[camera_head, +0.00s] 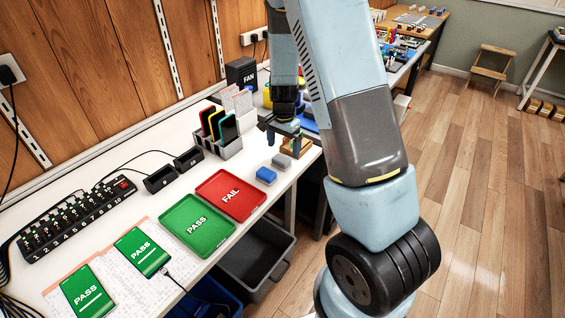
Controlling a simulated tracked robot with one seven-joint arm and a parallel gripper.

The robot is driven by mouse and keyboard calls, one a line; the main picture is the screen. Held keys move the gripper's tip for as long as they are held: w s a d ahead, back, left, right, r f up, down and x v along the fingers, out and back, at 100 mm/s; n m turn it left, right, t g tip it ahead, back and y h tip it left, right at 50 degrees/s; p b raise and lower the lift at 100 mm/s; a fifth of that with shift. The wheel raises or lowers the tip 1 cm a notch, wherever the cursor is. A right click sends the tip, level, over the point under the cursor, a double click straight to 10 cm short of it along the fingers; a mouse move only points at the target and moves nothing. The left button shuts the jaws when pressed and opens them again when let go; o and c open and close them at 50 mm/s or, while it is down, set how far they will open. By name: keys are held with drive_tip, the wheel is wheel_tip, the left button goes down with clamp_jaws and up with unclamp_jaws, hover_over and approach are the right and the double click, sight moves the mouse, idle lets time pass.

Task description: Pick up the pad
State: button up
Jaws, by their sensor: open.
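Two small pad-like blocks lie on the white table (140,200) near its front edge: a blue one (266,175) and a grey one (281,161) just behind it. I cannot tell which of them is the pad. My gripper (282,132) is open and points down over the table, beyond the grey block and apart from both blocks. A tan wooden holder (300,150) is just to the right of its fingertips. The fingers are small and dark here, and my arm covers part of the area to their right.
A red FAIL tray (232,205) and a green PASS tray (192,243) lie nearer. A grey rack (228,150) with several phones stands left of my gripper. A FAN box (241,73) is behind. A dark bin (255,262) sits below the table edge.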

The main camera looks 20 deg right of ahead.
sight(281, 158)
drive_tip(key=f, duration=0.3)
drive_tip(key=a+f, duration=0.1)
drive_tip(key=f, duration=0.1)
drive_tip(key=shift+f, duration=0.55)
drive_tip(key=c, duration=1.1)
drive_tip(key=shift+r, duration=0.15)
